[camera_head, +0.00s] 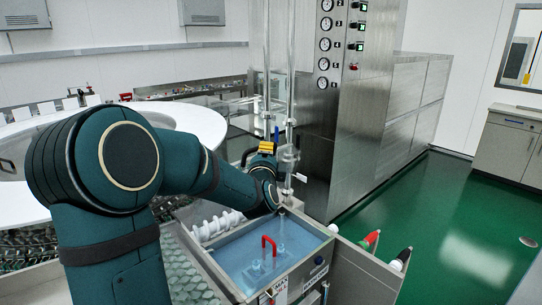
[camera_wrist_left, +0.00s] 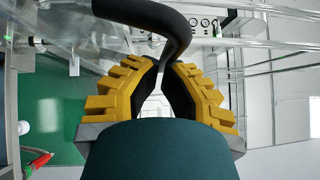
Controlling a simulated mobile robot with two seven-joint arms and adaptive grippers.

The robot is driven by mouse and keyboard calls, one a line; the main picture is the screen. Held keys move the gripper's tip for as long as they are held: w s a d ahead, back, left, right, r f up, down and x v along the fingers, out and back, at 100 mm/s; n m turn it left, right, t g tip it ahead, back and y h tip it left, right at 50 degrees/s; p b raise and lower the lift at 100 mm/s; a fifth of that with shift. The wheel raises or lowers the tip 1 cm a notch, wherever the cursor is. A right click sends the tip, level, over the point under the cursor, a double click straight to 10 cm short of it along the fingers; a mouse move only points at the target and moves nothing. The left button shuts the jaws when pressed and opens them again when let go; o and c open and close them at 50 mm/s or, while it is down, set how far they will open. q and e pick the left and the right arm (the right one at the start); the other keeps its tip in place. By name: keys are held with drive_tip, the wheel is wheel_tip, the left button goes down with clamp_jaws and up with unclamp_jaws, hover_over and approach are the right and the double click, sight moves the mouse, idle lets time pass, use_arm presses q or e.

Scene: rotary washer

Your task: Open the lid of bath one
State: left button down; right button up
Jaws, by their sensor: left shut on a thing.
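My left gripper (camera_head: 265,148) shows its yellow fingers beyond the blue-filled bath, beside clear upright parts. In the left wrist view, my left gripper (camera_wrist_left: 165,75) is shut on a black curved handle (camera_wrist_left: 172,22), which runs up from between the fingers and bends to the left. Clear panels (camera_wrist_left: 95,42) show around the handle; they look like part of a transparent lid, but its outline is hard to make out. The bath (camera_head: 243,251) holds blue liquid and has a red handle (camera_head: 268,243) standing in it. I cannot tell which bath is number one. My right gripper is out of view.
White coiled tubing (camera_head: 216,226) lies beside the bath. A steel cabinet with gauges (camera_head: 325,43) stands behind.

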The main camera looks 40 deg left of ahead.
use_arm(q)
drive_tip(key=v, duration=1.2)
